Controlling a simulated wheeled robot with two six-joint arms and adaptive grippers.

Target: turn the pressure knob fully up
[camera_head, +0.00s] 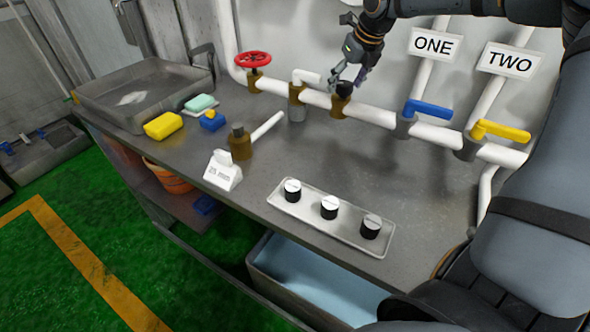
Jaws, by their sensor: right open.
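The black knob (344,87) sits on a brass fitting (340,107) in the white pipe along the wall, behind the worktop. I take it to be the pressure knob, though I see no label on it. My right gripper (346,84) reaches in from the upper right and is open, with its fingers close around the knob. I cannot tell whether they touch it. The fingers partly hide the knob, and its setting cannot be read. My left gripper is not in view.
A red wheel valve (253,60) is left on the pipe; blue (430,109) and yellow (503,131) levers are right. A tray (333,240) with three black-and-white knobs lies in front. A loose brass fitting (240,145) stands mid-left. The worktop (330,165) between is clear.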

